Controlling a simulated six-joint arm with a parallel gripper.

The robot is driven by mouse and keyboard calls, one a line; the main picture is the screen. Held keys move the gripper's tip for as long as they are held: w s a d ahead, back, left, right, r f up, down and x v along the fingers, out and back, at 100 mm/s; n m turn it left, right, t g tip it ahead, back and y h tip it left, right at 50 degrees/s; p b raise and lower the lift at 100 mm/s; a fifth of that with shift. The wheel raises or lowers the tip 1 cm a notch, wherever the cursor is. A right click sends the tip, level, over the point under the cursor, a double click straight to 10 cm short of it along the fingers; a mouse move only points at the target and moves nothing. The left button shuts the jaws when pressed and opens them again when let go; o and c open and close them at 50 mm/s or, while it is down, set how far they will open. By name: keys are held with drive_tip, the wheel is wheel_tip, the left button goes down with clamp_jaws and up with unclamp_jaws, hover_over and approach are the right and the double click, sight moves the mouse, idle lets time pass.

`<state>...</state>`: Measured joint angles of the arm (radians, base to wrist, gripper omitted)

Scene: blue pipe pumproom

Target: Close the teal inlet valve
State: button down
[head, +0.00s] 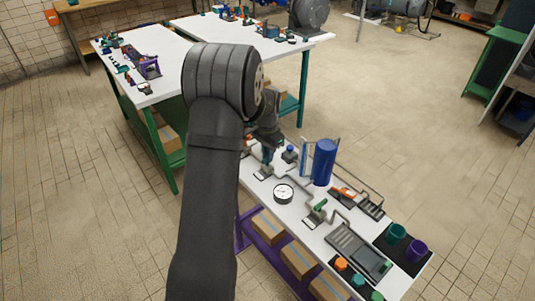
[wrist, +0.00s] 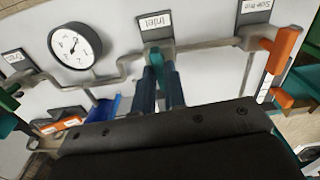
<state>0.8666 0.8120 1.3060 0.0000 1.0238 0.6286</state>
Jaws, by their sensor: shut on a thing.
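The teal inlet valve handle (wrist: 161,60) shows in the wrist view, just below the plate marked "Inlet" (wrist: 156,24). It stands out from the grey pipe and looks roughly crosswise to it; its lower part is hidden between my fingers. My gripper (wrist: 163,86) is shut on this handle, one dark blue-teal finger on each side. In the head view my gripper (head: 267,153) is at the far left end of the white bench, partly behind my arm, and the handle cannot be made out clearly there.
In the wrist view an orange handle (wrist: 281,52) is to the right, a round gauge (wrist: 75,46) to the left, and a green handle (wrist: 8,101) at the left edge. In the head view a tall blue cylinder (head: 324,162) stands right of my gripper, on the white bench (head: 310,236).

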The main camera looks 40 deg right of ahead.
drive_tip(key=shift+m, duration=0.6)
drive_tip(key=c, duration=1.5)
unclamp_jaws()
wheel_tip(320, 180, up, 18)
drive_tip(key=shift+f, duration=0.25)
